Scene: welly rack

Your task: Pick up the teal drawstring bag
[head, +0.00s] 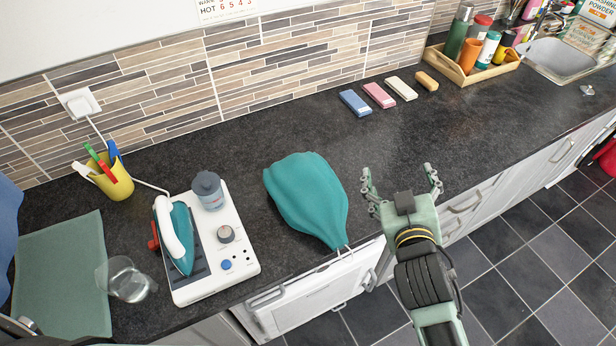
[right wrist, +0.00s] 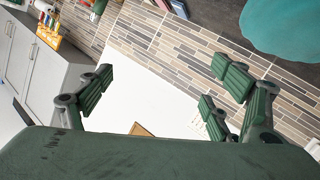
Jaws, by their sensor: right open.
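The teal drawstring bag (head: 306,197) lies on the dark worktop in the head view. Its wide end points to the back and its gathered neck with pale cords lies at the front edge. My right gripper (head: 401,175) is open and empty, to the right of the bag and apart from it. In the right wrist view the open fingers (right wrist: 158,92) have nothing between them, and part of the bag (right wrist: 285,28) shows at the top right. My left gripper does not show.
An iron on its white station (head: 240,262) stands left of the bag, with a clear glass (head: 128,282) and a yellow cup (head: 112,180) beyond. Several coloured blocks (head: 379,95) lie at the back. A wooden tray (head: 452,70) holds bottles. Worktop behind the gripper is clear.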

